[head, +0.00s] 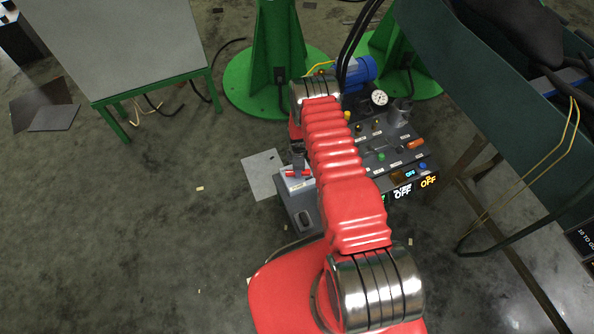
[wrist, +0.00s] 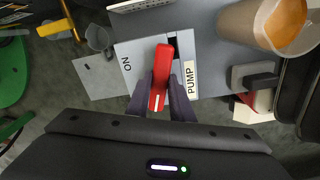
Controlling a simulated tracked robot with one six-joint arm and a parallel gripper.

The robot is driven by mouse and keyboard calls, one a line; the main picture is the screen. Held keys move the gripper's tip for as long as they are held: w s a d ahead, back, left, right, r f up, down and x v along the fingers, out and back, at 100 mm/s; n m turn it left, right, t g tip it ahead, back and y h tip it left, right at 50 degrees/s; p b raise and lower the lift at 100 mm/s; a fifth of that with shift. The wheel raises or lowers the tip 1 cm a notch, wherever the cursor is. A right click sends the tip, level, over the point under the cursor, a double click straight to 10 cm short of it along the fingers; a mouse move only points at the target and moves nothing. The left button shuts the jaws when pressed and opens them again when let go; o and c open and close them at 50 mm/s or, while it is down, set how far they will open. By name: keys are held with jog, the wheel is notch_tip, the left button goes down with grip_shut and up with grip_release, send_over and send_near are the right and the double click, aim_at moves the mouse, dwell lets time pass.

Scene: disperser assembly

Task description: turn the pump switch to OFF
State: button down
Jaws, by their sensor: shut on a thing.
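The pump switch is a red lever (wrist: 161,75) on a pale grey plate (wrist: 132,72) in the wrist view. The plate reads ON on the left and PUMP beside the lever on the right. My gripper (wrist: 162,92) is shut on the red lever, one dark finger on each side. The lever lies nearly along the fingers, tilted slightly, beside a dark slot. In the head view the red lever (head: 299,173) shows small on top of the grey switch box, with my gripper (head: 297,158) at it. My red arm hides part of the surroundings. No OFF label shows on the switch plate.
Right of my arm stands a control panel (head: 385,150) with knobs, a gauge (head: 379,98) and lit displays reading OFF (head: 428,181). Green stands and a blue motor (head: 358,72) are behind. In the wrist view a cup with orange contents (wrist: 280,27) is near the plate.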

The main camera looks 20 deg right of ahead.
jog(key=shift+n, duration=2)
jog(key=c, duration=1.6)
grip_release()
jog(key=shift+o, duration=0.2)
jog(key=shift+r, duration=0.15)
notch_tip(320, 180, up, 13)
jog(key=shift+r, duration=0.2)
